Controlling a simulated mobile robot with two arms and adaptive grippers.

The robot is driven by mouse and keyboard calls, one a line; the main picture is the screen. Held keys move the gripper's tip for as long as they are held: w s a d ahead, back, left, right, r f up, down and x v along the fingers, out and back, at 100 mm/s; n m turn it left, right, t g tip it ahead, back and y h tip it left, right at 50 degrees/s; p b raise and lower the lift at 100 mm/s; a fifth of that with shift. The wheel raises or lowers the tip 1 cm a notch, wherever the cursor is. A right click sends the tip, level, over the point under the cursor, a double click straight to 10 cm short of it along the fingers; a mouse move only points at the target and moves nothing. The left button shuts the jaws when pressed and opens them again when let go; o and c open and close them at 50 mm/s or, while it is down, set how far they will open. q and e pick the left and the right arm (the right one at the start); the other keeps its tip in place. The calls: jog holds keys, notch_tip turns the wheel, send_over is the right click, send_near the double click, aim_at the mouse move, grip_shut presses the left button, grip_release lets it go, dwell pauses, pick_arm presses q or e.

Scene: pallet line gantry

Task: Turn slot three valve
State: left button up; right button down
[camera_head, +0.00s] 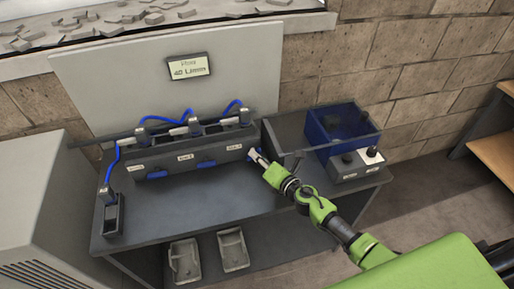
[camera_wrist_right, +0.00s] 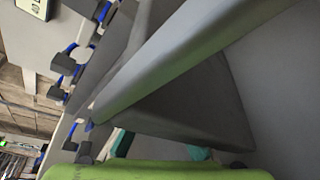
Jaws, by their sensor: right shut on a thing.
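A dark valve block (camera_head: 193,157) stands at the back of the grey bench, with three white labels along its front. Blue valve handles sit under the left label (camera_head: 157,174) and the middle label (camera_head: 206,163). The slot three valve (camera_head: 250,153) is at the block's right end, a small blue part mostly hidden by my gripper. My right gripper (camera_head: 257,158) is shut on this valve, reaching in from the lower right. In the right wrist view, the fingers show only partly above my green wrist, and the grip itself is unclear. My left gripper is not in view.
Blue hoses with grey couplings (camera_head: 193,127) run above the block. A display panel (camera_head: 189,67) hangs behind. A blue bin (camera_head: 342,123) and a grey control box (camera_head: 357,165) stand at the right. A single dark holder (camera_head: 113,215) stands front left; the middle bench is clear.

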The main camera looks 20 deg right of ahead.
jog(key=n+h+p, duration=0.1)
jog(key=p, duration=0.1)
jog(key=n+h+p, duration=0.1)
jog(key=n+p, duration=0.1)
jog(key=p, duration=0.1)
jog(key=n+p, duration=0.1)
jog(key=p, duration=0.1)
jog(key=shift+a+r+g+h+p, duration=0.15)
jog(key=shift+r+g+h+p, duration=0.15)
jog(key=shift+g+h+p, duration=0.1)
jog(key=shift+f+n+h+p, duration=0.1)
jog(key=shift+n+h+p, duration=0.2)
jog(key=shift+n+p, duration=0.35)
jog(key=shift+a+f+n+h, duration=0.1)
jog(key=shift+n+h, duration=0.5)
jog(key=shift+n, duration=0.25)
jog(key=c, duration=2.1)
grip_release()
jog(key=shift+c, duration=0.2)
jog(key=shift+s, duration=0.1)
jog(key=v, duration=1.1)
jog(key=shift+s+r, duration=0.3)
jog(key=shift+r, duration=0.05)
